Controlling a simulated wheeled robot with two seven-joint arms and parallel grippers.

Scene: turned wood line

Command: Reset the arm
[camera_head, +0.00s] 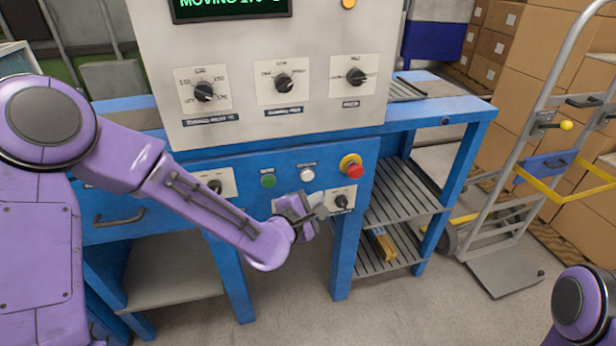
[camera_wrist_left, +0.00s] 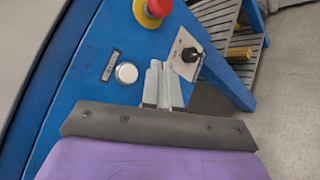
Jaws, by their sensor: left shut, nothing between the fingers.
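My purple left arm reaches in from the left in the head view, across the front of the blue machine bench (camera_head: 233,300). My left gripper (camera_head: 318,203) is close to the lower control panel, below the white button (camera_head: 307,174) and left of a small black knob (camera_head: 341,201). In the left wrist view the two fingers (camera_wrist_left: 162,68) are together with nothing between them. They point between the white button (camera_wrist_left: 126,73) and the black knob (camera_wrist_left: 189,54). Whether they touch the panel I cannot tell. My right gripper is not in view; only part of the right arm shows at the lower right.
A red emergency button (camera_head: 354,170) and a green button (camera_head: 268,180) are on the panel. Three dials and a green display (camera_head: 230,6) are above. A slatted shelf (camera_head: 405,200) and a hand truck (camera_head: 530,170) stand to the right. Open floor lies in front.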

